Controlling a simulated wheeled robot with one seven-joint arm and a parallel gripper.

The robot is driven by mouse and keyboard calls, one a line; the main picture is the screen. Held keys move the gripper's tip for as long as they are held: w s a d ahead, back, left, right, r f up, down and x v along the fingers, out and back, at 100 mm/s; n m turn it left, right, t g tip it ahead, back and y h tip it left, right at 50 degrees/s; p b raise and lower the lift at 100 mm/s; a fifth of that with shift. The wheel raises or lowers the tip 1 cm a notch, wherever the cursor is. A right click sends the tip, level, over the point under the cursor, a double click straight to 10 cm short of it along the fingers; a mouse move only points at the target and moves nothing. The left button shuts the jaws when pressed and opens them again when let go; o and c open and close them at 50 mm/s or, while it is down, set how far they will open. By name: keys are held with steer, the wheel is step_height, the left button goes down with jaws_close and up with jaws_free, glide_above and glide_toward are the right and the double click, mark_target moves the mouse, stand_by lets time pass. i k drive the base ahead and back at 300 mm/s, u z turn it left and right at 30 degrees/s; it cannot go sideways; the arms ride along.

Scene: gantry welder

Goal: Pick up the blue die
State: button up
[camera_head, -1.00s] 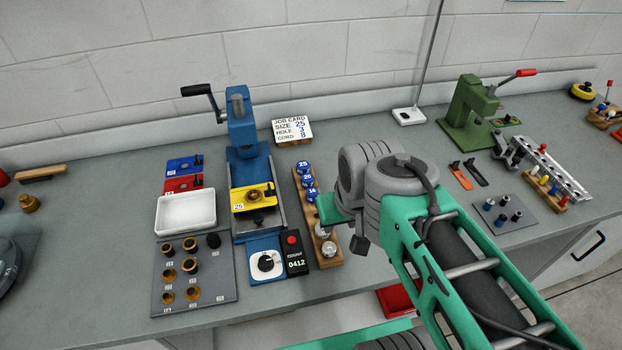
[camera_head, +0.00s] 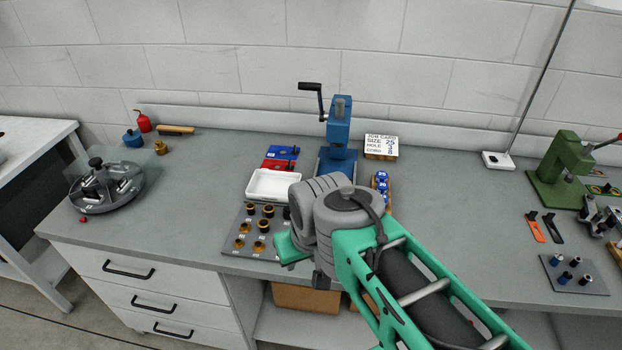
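A small blue plate with a black knob (camera_head: 284,151), which I take as the blue die, lies at the back of the bench behind a red plate of the same kind (camera_head: 278,164). Both are left of the blue hand press (camera_head: 338,130) and behind a white tray (camera_head: 261,186). My green and grey arm reaches in from the lower right and ends in view in front of the press, nearer to me than the blue plate. My gripper's fingers do not show, so their opening is hidden. The blue plate is uncovered and apart from my arm.
A grey block with brass rings (camera_head: 236,248) sits at the front edge. My arm hides the press's lower part. Blue numbered knobs (camera_head: 381,182) stand right of it. A round grey fixture (camera_head: 108,187) is at the left; the bench between it and the tray is clear.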

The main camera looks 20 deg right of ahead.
mark_target(381, 176)
steer(key=u, duration=2.4)
steer(key=k, duration=0.95)
steer(key=z, duration=0.9)
steer(key=i, duration=0.95)
